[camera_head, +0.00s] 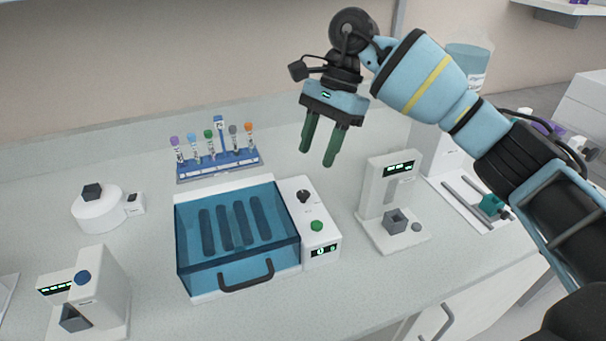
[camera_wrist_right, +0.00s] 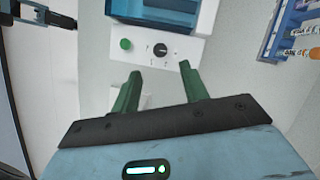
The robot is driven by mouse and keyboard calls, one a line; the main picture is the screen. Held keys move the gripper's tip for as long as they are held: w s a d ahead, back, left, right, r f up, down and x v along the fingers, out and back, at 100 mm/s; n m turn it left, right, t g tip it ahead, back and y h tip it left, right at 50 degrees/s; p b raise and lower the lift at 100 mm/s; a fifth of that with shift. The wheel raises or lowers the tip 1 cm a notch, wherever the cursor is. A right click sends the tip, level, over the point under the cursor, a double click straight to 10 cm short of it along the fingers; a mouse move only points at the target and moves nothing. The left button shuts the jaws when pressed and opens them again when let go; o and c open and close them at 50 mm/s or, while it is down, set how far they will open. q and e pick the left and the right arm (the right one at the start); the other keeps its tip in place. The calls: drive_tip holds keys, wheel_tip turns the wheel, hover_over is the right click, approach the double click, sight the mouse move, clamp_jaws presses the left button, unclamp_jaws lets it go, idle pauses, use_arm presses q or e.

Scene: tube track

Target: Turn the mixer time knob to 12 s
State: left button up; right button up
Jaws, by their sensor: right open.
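The mixer (camera_head: 188,289) is a white box with a clear blue lid, shut, over several dark slots. Its right panel carries the dark time knob (camera_head: 304,196), a green button (camera_head: 316,226) and a small display (camera_head: 323,251) whose green figures are too small to read surely. My right gripper (camera_head: 317,158) hangs above and behind the panel, fingers apart, empty and clear of the knob. In the right wrist view the knob (camera_wrist_right: 160,50) lies just beyond the open fingertips (camera_wrist_right: 160,70), with small marks around it. The pointer's setting cannot be read. My left gripper does not show in the head view.
A rack (camera_head: 220,165) of colour-capped tubes stands behind the mixer. A white device with a display (camera_head: 389,185) stands to its right. A round white device (camera_head: 98,210) and another display device (camera_head: 99,285) are at left. Bench is clear between them.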

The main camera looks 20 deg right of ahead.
sight(303, 193)
drive_tip(key=p+x, duration=0.1)
drive_tip(key=x, duration=0.6)
drive_tip(key=shift+a+f, duration=0.2)
drive_tip(key=shift+f, duration=0.15)
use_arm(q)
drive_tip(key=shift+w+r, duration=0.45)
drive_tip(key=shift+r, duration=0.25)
use_arm(e)
drive_tip(key=c, duration=0.9)
